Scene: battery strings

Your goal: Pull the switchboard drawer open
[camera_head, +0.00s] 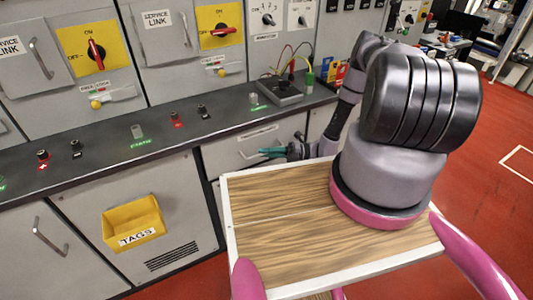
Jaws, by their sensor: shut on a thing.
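The grey switchboard drawer (224,157) is under the dark counter, in the middle of the head view. A pale bar (258,132) shows high on its front. My gripper (268,152), with teal fingers pointing left, is at the drawer front. It is shut on the drawer handle, which is mostly hidden by the fingers. The drawer looks about flush with the cabinet; a small gap cannot be told. My arm comes in from the right.
The dark counter (105,150) carries small terminals and a grey test box (282,90) with leads. A yellow TAGS bin (133,223) hangs on the cabinet door to the left. My wood-topped base stands close in front. Red floor is open at right.

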